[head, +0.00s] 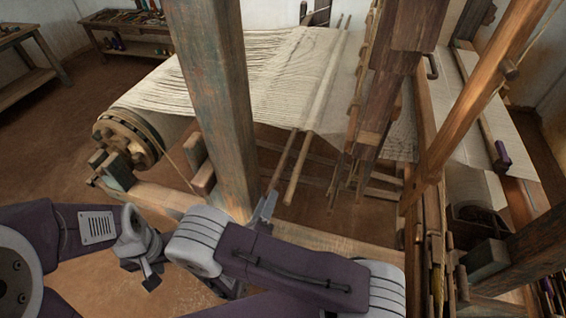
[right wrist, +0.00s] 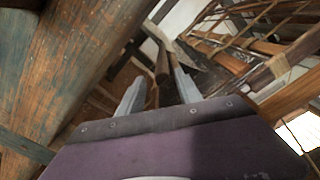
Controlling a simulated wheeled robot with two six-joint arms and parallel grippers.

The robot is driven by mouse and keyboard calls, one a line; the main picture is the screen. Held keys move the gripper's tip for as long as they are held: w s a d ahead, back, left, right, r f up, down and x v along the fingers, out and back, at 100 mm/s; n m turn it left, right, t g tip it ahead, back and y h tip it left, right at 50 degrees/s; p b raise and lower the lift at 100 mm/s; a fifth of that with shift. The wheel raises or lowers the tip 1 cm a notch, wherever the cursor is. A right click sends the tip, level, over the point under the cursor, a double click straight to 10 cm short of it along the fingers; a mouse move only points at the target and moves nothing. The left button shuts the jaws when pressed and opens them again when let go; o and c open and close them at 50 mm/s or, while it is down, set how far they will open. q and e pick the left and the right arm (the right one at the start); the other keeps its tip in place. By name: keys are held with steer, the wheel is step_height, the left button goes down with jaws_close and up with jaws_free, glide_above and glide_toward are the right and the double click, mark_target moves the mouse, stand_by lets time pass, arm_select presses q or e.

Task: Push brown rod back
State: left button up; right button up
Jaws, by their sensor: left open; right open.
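The brown rod (head: 283,158) sticks out toward me from under the near edge of the cream warp (head: 240,70). A lighter rod (head: 297,168) runs beside it, just to the right. My right gripper (head: 267,205) is open at the near end of the brown rod. In the right wrist view its two fingers (right wrist: 160,88) stand apart, with a dark rod end (right wrist: 162,62) showing between and beyond them; I cannot tell whether they touch. My left gripper (head: 150,274) is low at the left, small and partly turned away, apart from the rods.
A thick wooden post (head: 214,100) stands just left of my right gripper. The cloth-beam ratchet wheel (head: 125,140) is at the left. Hanging loom timbers (head: 390,90) are close on the right. A bench (head: 125,30) with small items stands at the back left.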

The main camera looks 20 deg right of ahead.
mark_target(276, 180)
steer(key=p+x, duration=0.1)
steer(key=x, duration=0.1)
steer(key=p+x, duration=0.1)
steer(key=x, duration=0.2)
steer(key=p+x, duration=0.1)
steer(key=x, duration=0.1)
steer(key=shift+w+d+r, duration=0.2)
steer(key=shift+w+r, duration=0.05)
steer(key=shift+r, duration=0.1)
steer(key=shift+w+d, duration=0.15)
steer(key=shift+w, duration=0.1)
arm_select(q)
steer(key=r, duration=0.3)
steer(key=shift+s+a+r, duration=0.15)
steer(key=shift+s+a, duration=0.15)
steer(key=shift+s, duration=0.1)
arm_select(e)
jaws_close()
steer(key=shift+f, duration=0.1)
